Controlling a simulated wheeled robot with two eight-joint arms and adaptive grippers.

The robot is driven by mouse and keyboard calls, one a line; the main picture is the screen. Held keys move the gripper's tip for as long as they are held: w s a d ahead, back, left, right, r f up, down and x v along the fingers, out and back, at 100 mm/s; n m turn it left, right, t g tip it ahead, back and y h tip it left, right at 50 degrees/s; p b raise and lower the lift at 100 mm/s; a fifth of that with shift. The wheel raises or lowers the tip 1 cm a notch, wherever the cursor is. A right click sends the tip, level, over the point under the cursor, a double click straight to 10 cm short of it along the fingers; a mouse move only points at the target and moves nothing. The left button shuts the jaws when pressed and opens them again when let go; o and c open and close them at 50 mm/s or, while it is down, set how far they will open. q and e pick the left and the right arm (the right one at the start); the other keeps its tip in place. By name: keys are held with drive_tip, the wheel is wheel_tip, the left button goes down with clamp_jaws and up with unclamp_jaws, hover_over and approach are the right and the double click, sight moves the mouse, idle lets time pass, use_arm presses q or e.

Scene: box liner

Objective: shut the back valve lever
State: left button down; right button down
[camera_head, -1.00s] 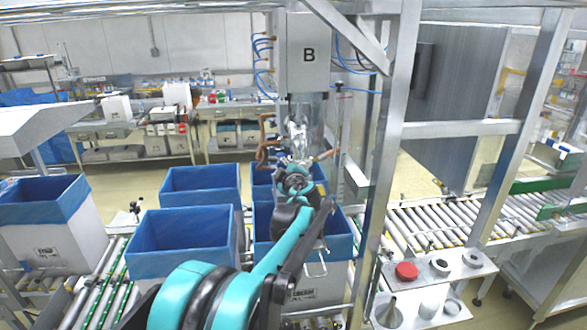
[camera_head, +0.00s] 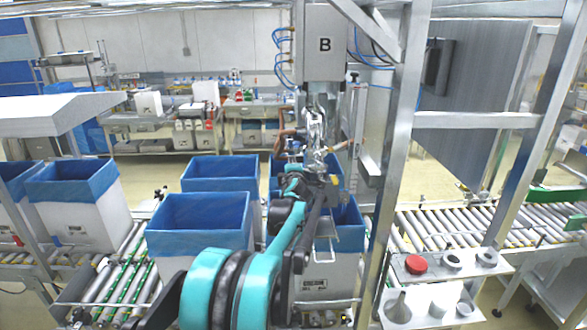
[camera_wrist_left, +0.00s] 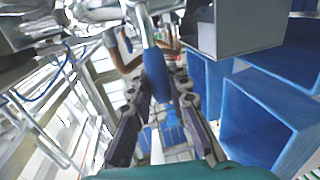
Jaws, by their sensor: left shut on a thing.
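The valve lever (camera_wrist_left: 157,72) shows in the left wrist view as a metal arm with a blue grip, running down between my fingers. My left gripper (camera_wrist_left: 160,100) is shut on this blue grip. In the head view my left gripper (camera_head: 318,162) is under the filling unit marked B (camera_head: 324,45), at its metal nozzle and valve parts (camera_head: 317,125). There my wrist and the fittings hide the lever, so I cannot tell its angle. Copper-coloured pipes (camera_wrist_left: 121,52) are close beyond the grip in the wrist view. My right gripper is out of view.
Blue-lined boxes (camera_head: 200,222) stand on the roller conveyor, some close under my left arm. A steel post (camera_head: 398,150) rises just right of the gripper. A small shelf (camera_head: 395,275) with a red cap (camera_head: 417,263) and metal parts is at lower right.

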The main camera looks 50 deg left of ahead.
use_arm(q)
drive_tip(key=shift+f, duration=0.1)
drive_tip(key=c, duration=1.4)
unclamp_jaws()
drive_tip(key=v, duration=1.2)
